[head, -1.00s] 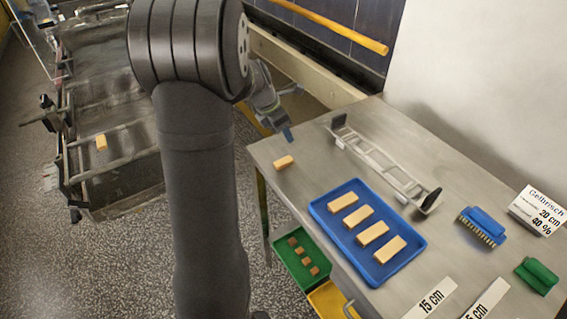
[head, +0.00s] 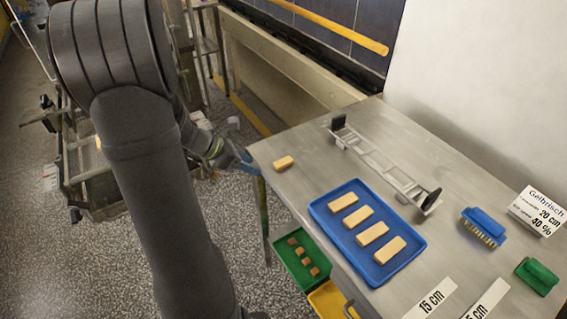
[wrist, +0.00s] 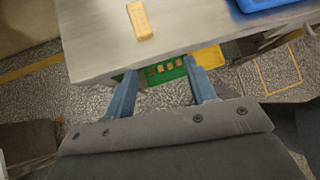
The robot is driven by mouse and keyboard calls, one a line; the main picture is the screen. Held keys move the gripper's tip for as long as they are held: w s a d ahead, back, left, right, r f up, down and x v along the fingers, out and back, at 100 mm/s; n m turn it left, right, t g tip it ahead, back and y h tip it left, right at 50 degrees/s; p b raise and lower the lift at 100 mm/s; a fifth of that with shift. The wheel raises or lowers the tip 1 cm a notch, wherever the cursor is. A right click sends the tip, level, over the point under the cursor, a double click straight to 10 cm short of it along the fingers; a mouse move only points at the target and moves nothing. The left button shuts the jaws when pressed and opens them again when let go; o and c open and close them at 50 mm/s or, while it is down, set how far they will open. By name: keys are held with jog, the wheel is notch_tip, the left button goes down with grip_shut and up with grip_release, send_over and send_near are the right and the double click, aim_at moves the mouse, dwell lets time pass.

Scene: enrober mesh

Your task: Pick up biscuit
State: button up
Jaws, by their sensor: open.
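A single tan biscuit (head: 284,163) lies on the steel table near its left corner; it also shows in the wrist view (wrist: 139,20), lying beyond the fingers. Several more biscuits (head: 372,233) lie in a row in the blue tray (head: 325,222) on the table. Another biscuit (head: 98,143) at the enrober on the left is mostly hidden by my arm. My gripper (head: 247,164) is just off the table's left edge, left of the single biscuit. In the wrist view my gripper (wrist: 160,68) has its two blue fingers apart with nothing between them.
A metal ladder-like frame (head: 385,165) lies along the back of the table (head: 310,140). A blue brush (head: 482,226), a green brush (head: 537,275) and printed signs (head: 540,209) are at the right. A green drawer (head: 288,258) with small brown pieces is below the table's left edge.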

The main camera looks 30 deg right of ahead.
jog(key=s+a+r+t+h, duration=0.1)
jog(key=a+r+t+h, duration=0.15)
jog(key=a+h, duration=0.35)
jog(key=y, duration=0.1)
send_near(280, 163)
jog(key=d, duration=0.2)
jog(key=shift+n+t, duration=0.25)
jog(key=shift+n, duration=0.15)
jog(key=shift+f+x, duration=0.15)
jog(key=shift+x, duration=1.5)
jog(key=shift+f+x, duration=0.15)
jog(key=shift+x, duration=1.5)
jog(key=shift+s+a, duration=0.1)
jog(key=shift+a, duration=0.05)
jog(key=c, duration=0.9)
